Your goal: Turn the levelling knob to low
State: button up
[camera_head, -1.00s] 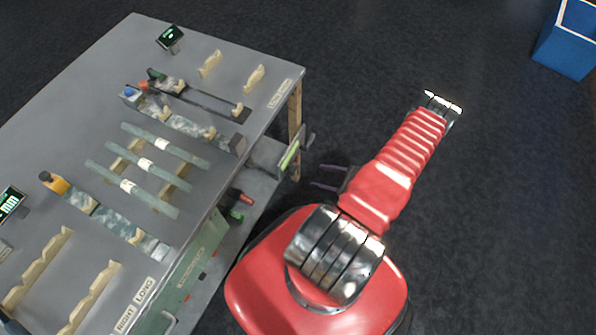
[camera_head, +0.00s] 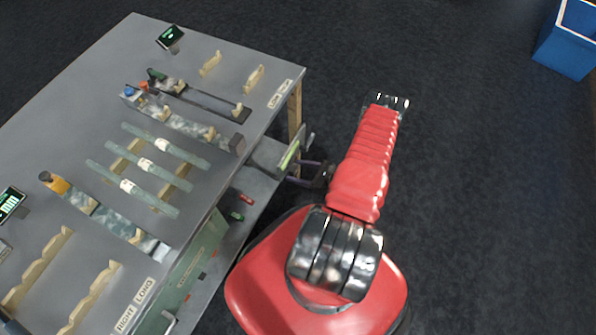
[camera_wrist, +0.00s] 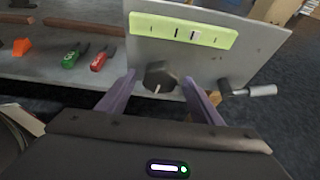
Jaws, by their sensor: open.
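The levelling knob (camera_wrist: 160,77) is a dark, faceted knob with a pale pointer line, on a grey metal plate (camera_wrist: 205,55). Its pointer points roughly downward in the wrist view. A yellow-green strip (camera_wrist: 183,30) with several dark marks and a white patch sits above it. My gripper (camera_wrist: 160,97) is open, with one purple finger on each side of the knob and the knob between them; I cannot tell whether either finger touches it. In the head view, my gripper (camera_head: 297,172) reaches the plate at the table's side, and the knob itself is hidden.
A crank handle (camera_wrist: 250,91) sticks out right of the knob. Green pliers (camera_wrist: 73,56) and red pliers (camera_wrist: 103,57) lie on a lower shelf. The grey table (camera_head: 225,60) bears glass tubes and holders. A blue bin (camera_head: 566,45) stands far right; the floor between is clear.

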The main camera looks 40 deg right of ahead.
jog(key=shift+w, duration=0.1)
jog(key=shift+c, duration=0.3)
jog(key=c, duration=1)
jog(key=shift+n+h, duration=0.3)
jog(key=n+h, duration=0.1)
jog(key=n+t, duration=0.1)
jog(key=shift+a+n+h, duration=0.2)
jog(key=shift+n+h, duration=0.2)
jog(key=n+t+h, duration=0.1)
jog(key=n, duration=0.2)
jog(key=n+t+h, duration=0.1)
jog(key=n+t, duration=0.1)
jog(key=n, duration=0.2)
jog(key=n+t, duration=0.1)
jog(key=n, duration=0.2)
jog(key=shift+a+f+n+t+h, duration=0.25)
jog(key=shift+f+n+t+h, duration=0.05)
jog(key=shift+f+n+h, duration=0.1)
